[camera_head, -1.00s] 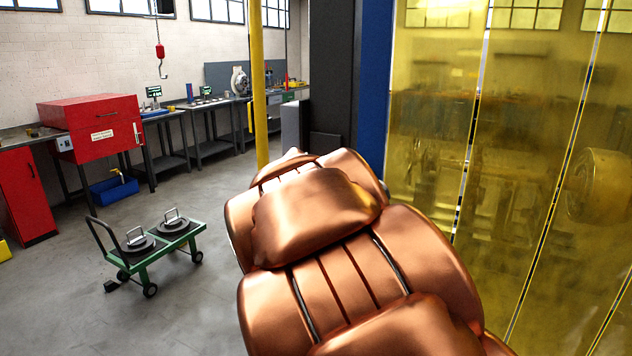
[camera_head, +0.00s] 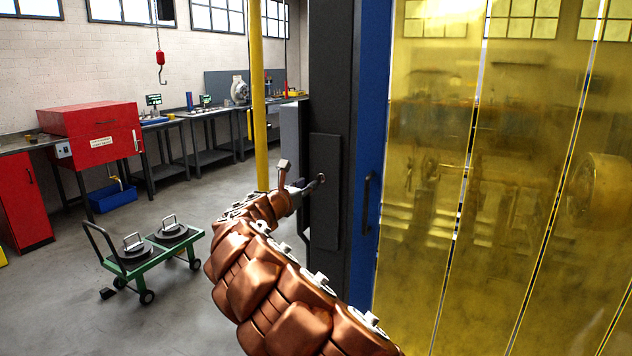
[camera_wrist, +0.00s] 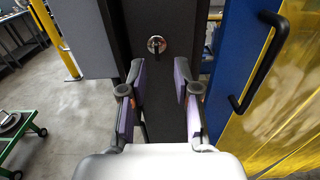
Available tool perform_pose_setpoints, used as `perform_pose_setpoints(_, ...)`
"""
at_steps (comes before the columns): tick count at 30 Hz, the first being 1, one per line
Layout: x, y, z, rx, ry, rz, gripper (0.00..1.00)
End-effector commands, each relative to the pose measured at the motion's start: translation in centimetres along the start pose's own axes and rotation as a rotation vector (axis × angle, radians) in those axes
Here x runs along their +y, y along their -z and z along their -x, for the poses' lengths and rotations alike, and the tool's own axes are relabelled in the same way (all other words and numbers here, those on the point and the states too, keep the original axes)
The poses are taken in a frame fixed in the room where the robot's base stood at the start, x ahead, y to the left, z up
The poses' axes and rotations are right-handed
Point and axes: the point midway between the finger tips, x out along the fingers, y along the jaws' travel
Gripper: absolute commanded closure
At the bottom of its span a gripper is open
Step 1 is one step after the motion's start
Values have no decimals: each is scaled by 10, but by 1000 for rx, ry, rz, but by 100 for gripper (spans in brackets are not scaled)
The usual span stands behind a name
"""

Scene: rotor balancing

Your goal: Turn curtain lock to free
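The curtain lock appears as a small round silver fitting with a short dark lever (camera_wrist: 156,45) on the dark post (camera_wrist: 180,25). In the head view the fitting (camera_head: 320,179) sits partway up the post, just beyond my gripper (camera_head: 302,186). In the wrist view my gripper (camera_wrist: 160,78) is open, with its fingers apart and nothing between them. The lock lies ahead of the gap between the fingertips, apart from them. The lever's exact setting is hard to tell. The yellow translucent strip curtain (camera_head: 520,150) hangs right of the post, beside its blue frame (camera_head: 372,120).
A black handle (camera_wrist: 262,62) stands out from the blue frame, right of my gripper. A grey box (camera_wrist: 82,35) is left of the post. A yellow pole (camera_head: 259,100), a green cart (camera_head: 150,260) and a red cabinet (camera_head: 95,125) stand farther left. Open floor lies between.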

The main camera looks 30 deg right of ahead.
Motion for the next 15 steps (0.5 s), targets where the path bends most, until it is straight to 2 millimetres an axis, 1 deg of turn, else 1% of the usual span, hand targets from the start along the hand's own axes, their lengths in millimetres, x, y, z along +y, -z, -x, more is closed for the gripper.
perform_pose_setpoints(2,5,3,-2,-3,-12,18,69)
perform_pose_setpoints(5,6,3,-7,-4,-14,24,69)
perform_pose_setpoints(15,6,2,-43,-3,-12,21,69)
